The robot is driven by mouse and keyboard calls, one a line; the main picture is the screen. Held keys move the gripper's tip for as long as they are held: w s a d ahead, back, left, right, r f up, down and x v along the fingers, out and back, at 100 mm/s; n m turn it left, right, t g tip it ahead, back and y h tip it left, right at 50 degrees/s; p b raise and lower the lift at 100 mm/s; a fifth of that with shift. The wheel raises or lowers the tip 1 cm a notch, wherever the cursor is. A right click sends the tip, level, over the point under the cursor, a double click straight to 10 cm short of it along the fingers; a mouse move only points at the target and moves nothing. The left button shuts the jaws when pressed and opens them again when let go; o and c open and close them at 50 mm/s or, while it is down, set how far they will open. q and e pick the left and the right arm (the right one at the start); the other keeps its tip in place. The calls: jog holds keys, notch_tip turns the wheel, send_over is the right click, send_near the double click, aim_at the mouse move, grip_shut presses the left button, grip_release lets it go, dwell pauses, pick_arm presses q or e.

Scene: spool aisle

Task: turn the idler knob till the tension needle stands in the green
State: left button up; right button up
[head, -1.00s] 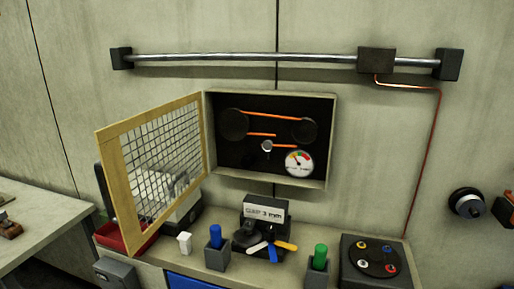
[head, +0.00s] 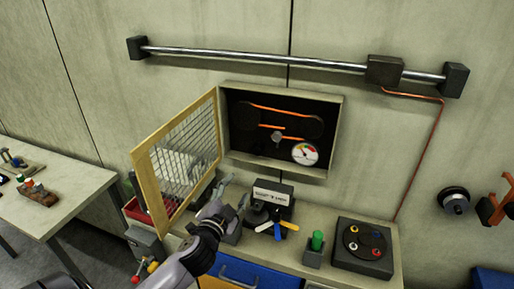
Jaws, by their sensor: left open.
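The idler knob (head: 277,136), small and grey, sits inside the open wall box (head: 335,140) below an orange belt (head: 280,110) that runs between two dark pulleys. The tension gauge (head: 305,153) is a white dial at the box's lower right with coloured marks, red and green among them. Its needle is too small to read surely. My left gripper (head: 234,192) is open and empty, below and left of the box, in front of the bench's back part and apart from the knob. My right gripper is not in view.
The mesh door (head: 150,182) stands swung open at the box's left, close to my left arm. On the bench are a black labelled device (head: 272,193), a green cylinder in a holder (head: 317,241) and a dark turntable box (head: 362,262). A rail (head: 250,58) runs above.

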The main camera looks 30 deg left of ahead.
aim_at(257, 152)
pick_arm(q)
jog(key=shift+m+t, duration=0.4)
jog(key=shift+m, duration=0.1)
jog(key=p+x, duration=0.1)
jog(key=x, duration=0.4)
jog(key=r+p+x, duration=0.1)
jog(key=p+x, duration=0.1)
jog(key=x, duration=0.4)
jog(key=p+x, duration=0.1)
jog(key=x, duration=0.5)
jog(key=shift+w+d+r, duration=0.25)
jog(key=shift+r, duration=0.15)
jog(key=shift+w+a+f, duration=0.1)
jog(key=shift+w, duration=0.5)
jog(key=shift+c, duration=0.6)
jog(key=shift+h, duration=0.4)
jog(key=c, duration=1)
